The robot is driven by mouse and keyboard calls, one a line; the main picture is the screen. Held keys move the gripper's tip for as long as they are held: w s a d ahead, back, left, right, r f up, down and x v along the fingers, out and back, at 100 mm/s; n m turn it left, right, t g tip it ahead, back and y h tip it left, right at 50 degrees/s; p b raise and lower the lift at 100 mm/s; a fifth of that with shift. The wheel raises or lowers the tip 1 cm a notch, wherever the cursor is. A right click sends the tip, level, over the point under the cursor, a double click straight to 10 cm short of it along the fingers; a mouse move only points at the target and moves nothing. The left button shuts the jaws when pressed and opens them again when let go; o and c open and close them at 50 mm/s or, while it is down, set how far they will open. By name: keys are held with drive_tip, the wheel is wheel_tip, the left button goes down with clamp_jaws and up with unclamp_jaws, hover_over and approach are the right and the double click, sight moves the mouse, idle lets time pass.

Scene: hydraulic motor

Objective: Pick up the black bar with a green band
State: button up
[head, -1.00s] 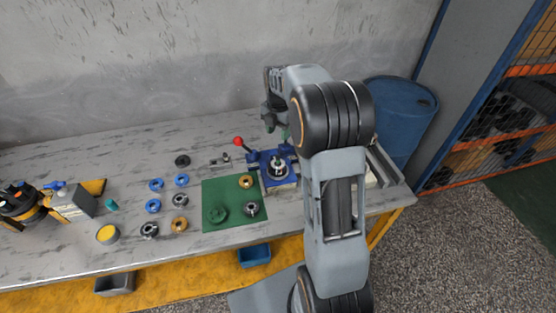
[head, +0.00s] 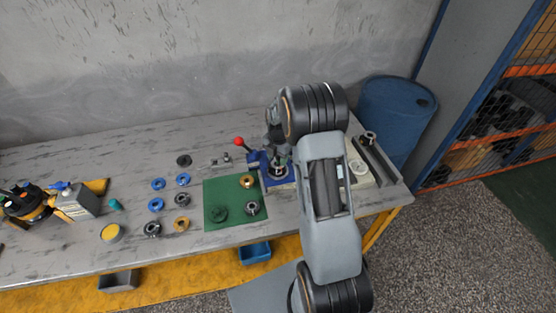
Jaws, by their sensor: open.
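My gripper (head: 277,150) points down over the blue fixture (head: 255,163) on the bench, just above a metal ring-shaped part (head: 278,171) there. Its jaws are open, though the fingertips are small and partly covered by my own wrist. I cannot make out a black bar with a green band; it may be hidden behind my arm or among the dark shapes at the gripper. A long dark rail (head: 376,163) lies at the bench's right end, with no green band visible on it.
A red-knobbed lever (head: 239,141) stands left of the fixture. A green mat (head: 232,200) holds several ring parts, with more rings to its left. The bench's back left is clear.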

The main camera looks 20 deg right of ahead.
drive_tip(key=shift+f, duration=0.4)
clamp_jaws()
